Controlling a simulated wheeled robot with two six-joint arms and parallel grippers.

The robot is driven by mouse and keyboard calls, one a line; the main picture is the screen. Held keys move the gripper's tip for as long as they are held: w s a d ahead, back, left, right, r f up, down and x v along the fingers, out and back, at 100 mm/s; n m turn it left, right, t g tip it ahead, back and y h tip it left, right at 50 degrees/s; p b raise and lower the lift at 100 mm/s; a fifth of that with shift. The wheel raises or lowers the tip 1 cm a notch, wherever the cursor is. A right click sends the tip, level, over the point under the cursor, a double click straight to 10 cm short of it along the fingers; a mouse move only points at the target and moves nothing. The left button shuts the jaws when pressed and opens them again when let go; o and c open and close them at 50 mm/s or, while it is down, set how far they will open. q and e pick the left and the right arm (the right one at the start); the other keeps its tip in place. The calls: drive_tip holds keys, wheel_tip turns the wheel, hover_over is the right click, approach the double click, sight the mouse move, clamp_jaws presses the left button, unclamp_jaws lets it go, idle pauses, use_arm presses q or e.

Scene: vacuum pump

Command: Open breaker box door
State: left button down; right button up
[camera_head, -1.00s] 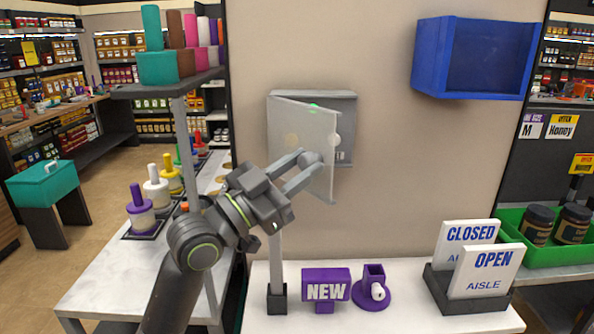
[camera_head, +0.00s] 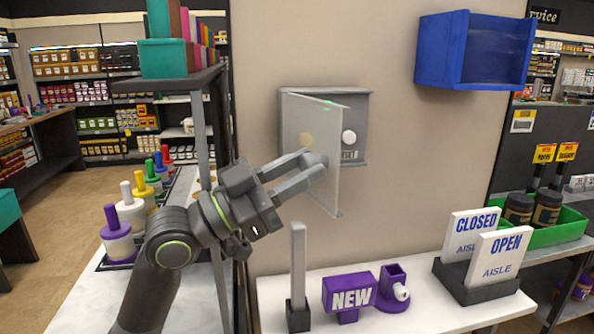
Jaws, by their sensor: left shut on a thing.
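The breaker box (camera_head: 362,112) is a grey box on the beige wall, in the middle of the head view. Its translucent door (camera_head: 310,135) is hinged at the left and stands swung well out from the box. A white round knob (camera_head: 349,137) and a label show inside the box. My left gripper (camera_head: 317,163) is shut on the door near its free edge; the handle itself is mostly hidden by the fingers. My right gripper is not in view.
A blue open bin (camera_head: 470,50) hangs at the upper right. Below stand a grey post (camera_head: 298,270), a purple NEW sign (camera_head: 349,292), a purple holder (camera_head: 392,290) and CLOSED and OPEN signs (camera_head: 497,256) on a white counter (camera_head: 430,318).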

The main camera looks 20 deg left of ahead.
use_arm(q)
drive_tip(key=c, duration=1.1)
unclamp_jaws()
drive_tip(key=shift+s+a+f, duration=0.3)
drive_tip(key=shift+a+f, duration=0.1)
drive_tip(key=shift+a, duration=0.15)
drive_tip(key=p+v, duration=0.2)
drive_tip(key=v, duration=1.3)
drive_tip(key=shift+s+a, duration=0.2)
drive_tip(key=shift+s, duration=0.15)
